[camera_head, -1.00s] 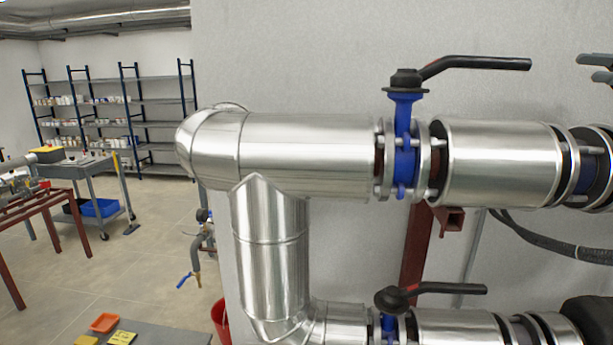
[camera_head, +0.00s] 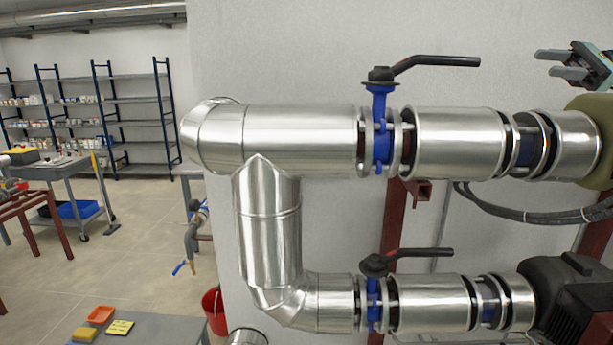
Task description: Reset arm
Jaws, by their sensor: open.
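My gripper (camera_head: 558,64) is at the upper right edge of the head view, in front of the grey wall. Its two grey fingers point left and stand apart, with nothing between them. The rest of my arm is cut off by the picture's edge. The upper blue valve (camera_head: 381,125) sits in the thick silver pipe (camera_head: 300,140). A lower blue valve (camera_head: 374,300) with a black handle (camera_head: 425,252) sits in the lower pipe run.
A dark motor (camera_head: 560,295) is at the lower right, below an olive round part (camera_head: 597,135). A grey table (camera_head: 155,333) carries an orange tray (camera_head: 101,314) and a yellow note (camera_head: 120,328). A red bucket (camera_head: 214,310) stands beside it. The floor (camera_head: 130,260) at left has open room.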

